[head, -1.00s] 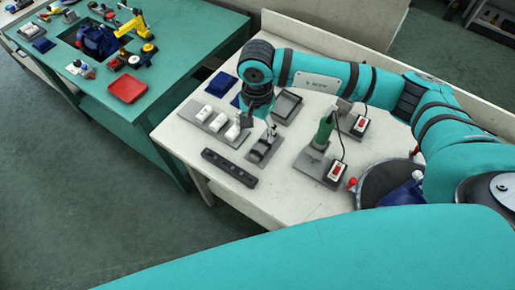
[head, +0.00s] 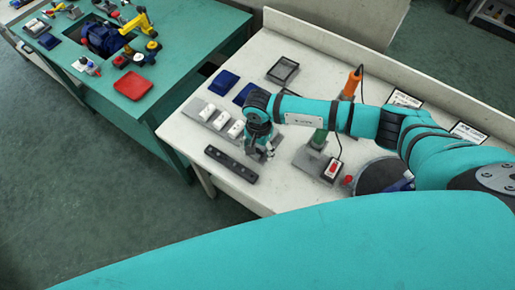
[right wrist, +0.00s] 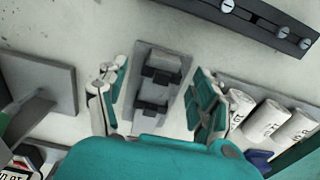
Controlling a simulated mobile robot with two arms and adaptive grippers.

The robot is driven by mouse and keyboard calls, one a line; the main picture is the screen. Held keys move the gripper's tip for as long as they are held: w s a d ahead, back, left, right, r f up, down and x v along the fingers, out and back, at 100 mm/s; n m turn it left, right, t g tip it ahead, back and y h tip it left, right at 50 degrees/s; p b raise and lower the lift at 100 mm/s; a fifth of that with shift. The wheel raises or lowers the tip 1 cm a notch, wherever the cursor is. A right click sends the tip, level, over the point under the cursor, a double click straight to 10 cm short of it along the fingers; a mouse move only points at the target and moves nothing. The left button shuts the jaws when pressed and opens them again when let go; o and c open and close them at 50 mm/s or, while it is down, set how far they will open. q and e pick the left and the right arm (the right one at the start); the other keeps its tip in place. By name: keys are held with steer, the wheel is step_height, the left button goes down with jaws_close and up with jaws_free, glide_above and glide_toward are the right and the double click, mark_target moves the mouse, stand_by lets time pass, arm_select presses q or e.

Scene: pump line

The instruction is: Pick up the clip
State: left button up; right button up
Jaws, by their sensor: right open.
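My right gripper (head: 267,150) points down over the white bench in the head view, with its arm coming in from the right. In the right wrist view the right gripper (right wrist: 160,72) is open, with its two fingers on either side of a grey holder (right wrist: 157,52). Two dark block-like pieces, an upper one (right wrist: 163,72) and a lower one (right wrist: 152,108), sit across the holder. I cannot tell surely which part is the clip. Nothing is seen gripped. In the head view the gripper largely hides the holder. My left gripper is not in view.
A black bar (head: 231,164) lies at the bench's front edge. A grey rack (head: 190,107) with white cylinders stands left of the gripper. A green tool (head: 318,138) and a switch box (head: 333,169) stand to the right, an orange tool (head: 353,82) behind. A dark-rimmed tray (head: 283,71) lies farther back.

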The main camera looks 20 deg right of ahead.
steer(key=c, duration=0.8)
steer(key=shift+r, duration=0.15)
